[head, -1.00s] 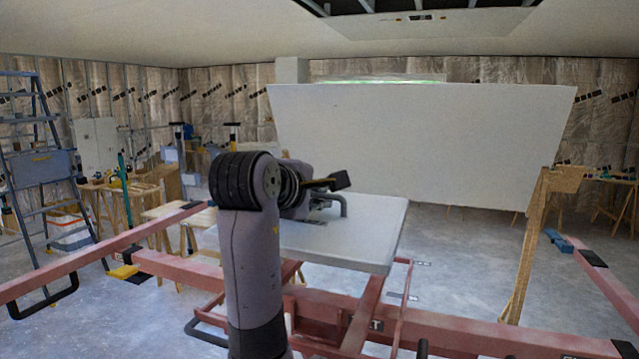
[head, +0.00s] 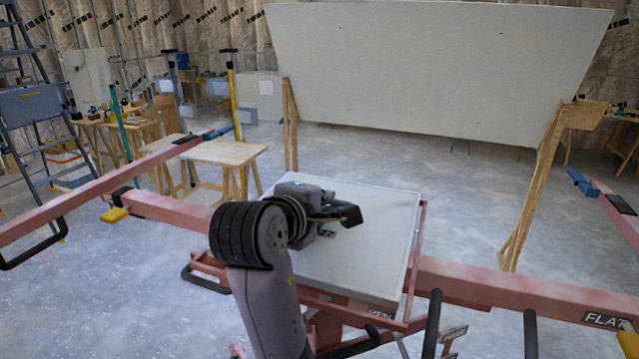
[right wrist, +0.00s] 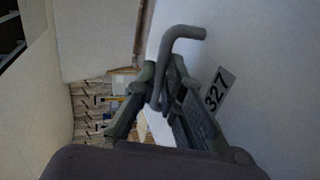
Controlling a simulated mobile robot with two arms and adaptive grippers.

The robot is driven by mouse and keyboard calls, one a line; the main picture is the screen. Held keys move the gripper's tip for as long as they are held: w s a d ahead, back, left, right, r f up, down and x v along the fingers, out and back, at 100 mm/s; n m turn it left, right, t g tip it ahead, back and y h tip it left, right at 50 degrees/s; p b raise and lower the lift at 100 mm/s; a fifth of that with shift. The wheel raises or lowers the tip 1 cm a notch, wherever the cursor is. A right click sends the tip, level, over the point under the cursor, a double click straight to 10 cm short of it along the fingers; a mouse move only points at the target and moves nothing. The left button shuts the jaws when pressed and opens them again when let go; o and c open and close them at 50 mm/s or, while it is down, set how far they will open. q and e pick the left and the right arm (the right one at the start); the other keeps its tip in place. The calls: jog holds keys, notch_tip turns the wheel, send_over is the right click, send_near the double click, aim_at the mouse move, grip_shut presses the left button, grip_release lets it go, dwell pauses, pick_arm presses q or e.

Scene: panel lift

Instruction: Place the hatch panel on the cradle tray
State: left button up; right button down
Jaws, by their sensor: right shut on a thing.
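I cannot tell whether the panel touches the tray. My right gripper (head: 338,215) is over the panel's back middle, shut on the handle; in the right wrist view its fingers (right wrist: 163,85) close around it. My arm hides part of the panel's left side. My left gripper is not in view.
Red lift beams (head: 165,212) reach out left and right of the tray, with dark bar handles. A large white board (head: 440,75) stands behind, by wooden posts (head: 535,185). A wooden table (head: 222,153) and a blue ladder (head: 35,115) are at left. Open floor lies between.

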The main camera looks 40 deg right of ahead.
jog(key=shift+w+d+f, duration=0.25)
jog(key=shift+w+f, duration=0.3)
jog(key=shift+f, duration=0.15)
jog(key=shift+s+a+r, duration=0.1)
jog(key=shift+s+a, duration=0.1)
jog(key=shift+s, duration=0.2)
jog(key=c, duration=2)
grip_release()
jog(key=o, duration=0.3)
jog(key=shift+w, duration=0.1)
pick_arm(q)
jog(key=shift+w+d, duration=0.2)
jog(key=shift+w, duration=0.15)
